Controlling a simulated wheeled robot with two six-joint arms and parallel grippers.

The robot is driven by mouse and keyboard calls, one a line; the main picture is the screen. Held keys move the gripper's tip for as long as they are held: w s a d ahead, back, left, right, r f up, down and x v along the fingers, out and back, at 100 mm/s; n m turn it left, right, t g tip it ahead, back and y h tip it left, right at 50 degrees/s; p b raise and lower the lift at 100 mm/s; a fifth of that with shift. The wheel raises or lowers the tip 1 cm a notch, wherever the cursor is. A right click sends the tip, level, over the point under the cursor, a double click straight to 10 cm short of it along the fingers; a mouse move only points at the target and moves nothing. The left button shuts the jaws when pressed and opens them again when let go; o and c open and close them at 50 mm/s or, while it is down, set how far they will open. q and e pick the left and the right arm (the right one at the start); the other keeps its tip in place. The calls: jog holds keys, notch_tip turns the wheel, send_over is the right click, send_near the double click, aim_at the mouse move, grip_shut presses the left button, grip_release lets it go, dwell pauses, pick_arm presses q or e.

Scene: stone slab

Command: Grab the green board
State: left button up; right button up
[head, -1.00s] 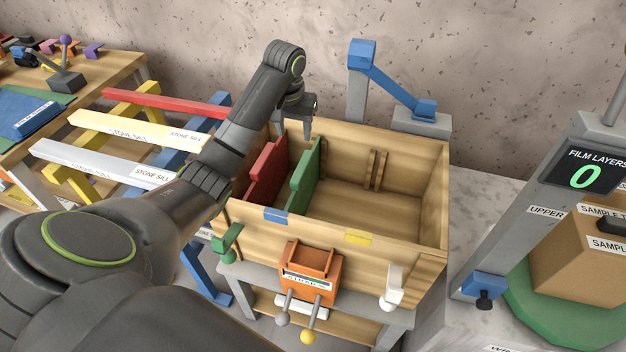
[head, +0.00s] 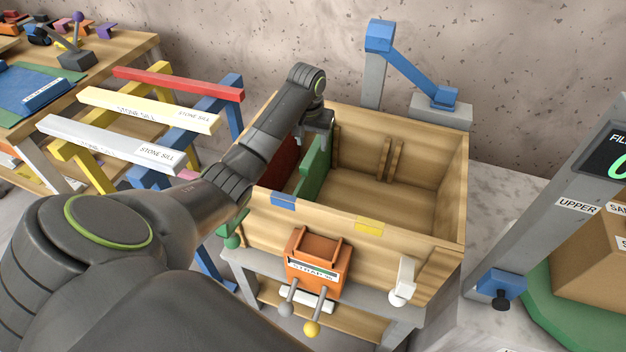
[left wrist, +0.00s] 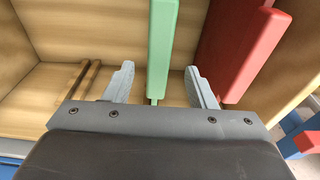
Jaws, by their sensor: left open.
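The green board (head: 315,170) stands upright in the wooden crate (head: 420,222), to the right of a red board (head: 279,163). In the left wrist view the green board (left wrist: 161,45) runs between the two fingers of my left gripper (left wrist: 160,88), with a gap on each side. The red board (left wrist: 240,50) lies outside the fingers, to the right there. In the head view my left gripper (head: 318,128) is over the far end of the green board, and its fingertips are hidden. My right gripper is not in view.
The right part of the crate is empty. An orange box (head: 318,262) and levers are on its front. A blue arm on a grey post (head: 374,80) stands behind it. Red, yellow and white bars (head: 110,145) lie to the left.

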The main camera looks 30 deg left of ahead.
aim_at(313, 151)
pick_arm(q)
jog(key=f, duration=0.5)
jog(key=shift+w+f, duration=0.2)
grip_shut()
jog(key=shift+r, duration=0.15)
